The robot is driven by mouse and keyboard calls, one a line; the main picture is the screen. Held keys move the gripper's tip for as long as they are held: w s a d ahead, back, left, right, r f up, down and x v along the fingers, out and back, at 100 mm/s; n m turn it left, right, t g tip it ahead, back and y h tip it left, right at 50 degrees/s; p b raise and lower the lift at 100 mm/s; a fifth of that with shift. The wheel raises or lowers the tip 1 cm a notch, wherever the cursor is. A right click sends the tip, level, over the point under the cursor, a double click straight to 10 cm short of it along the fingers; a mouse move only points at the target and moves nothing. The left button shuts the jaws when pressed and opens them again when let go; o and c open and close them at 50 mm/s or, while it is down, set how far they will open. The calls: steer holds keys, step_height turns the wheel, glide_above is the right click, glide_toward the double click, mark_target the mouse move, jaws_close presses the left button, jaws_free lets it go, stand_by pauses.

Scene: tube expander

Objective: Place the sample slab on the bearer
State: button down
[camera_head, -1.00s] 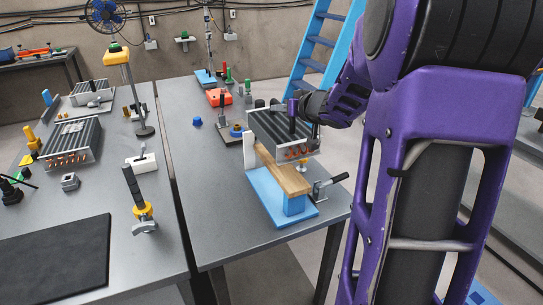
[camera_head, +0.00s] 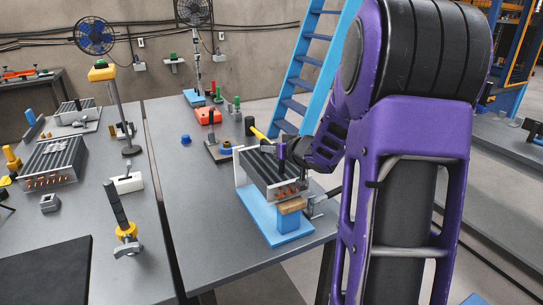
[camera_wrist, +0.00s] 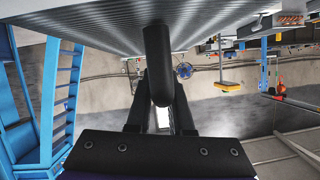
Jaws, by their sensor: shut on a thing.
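The sample slab (camera_head: 266,176), a grey finned block with copper tube ends on its near face, is over the bearer. The bearer is a blue stand (camera_head: 278,232) with a wooden top (camera_head: 292,205) and a white upright plate (camera_head: 239,164) on its left. The slab hides most of the wood; only the near end shows. I cannot tell whether the slab touches the wood. My gripper (camera_head: 281,153) is above the slab, shut on its dark handle. In the wrist view, the handle (camera_wrist: 157,60) is between the fingers and the ribbed slab (camera_wrist: 80,32) fills the top.
A lever clamp (camera_head: 318,203) stands at the bearer's right. A red box (camera_head: 208,116) and a dark-based stand (camera_head: 217,148) are farther back. On the left table are another finned block (camera_head: 55,163) and a yellow-collared tool (camera_head: 126,235). The table left of the bearer is clear.

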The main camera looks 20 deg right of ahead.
steer(key=shift+f, duration=0.2)
steer(key=c, duration=1.2)
jaws_free()
steer(key=shift+f, duration=0.15)
steer(key=o, duration=0.4)
steer(key=shift+r, duration=0.25)
steer(key=p+v, duration=0.2)
steer(key=v, duration=0.8)
steer(key=shift+s+r, duration=0.1)
steer(key=shift+s, duration=0.2)
steer(key=shift+s+r+p, duration=0.15)
steer(key=shift+s+p, duration=0.2)
steer(key=shift+s, duration=0.3)
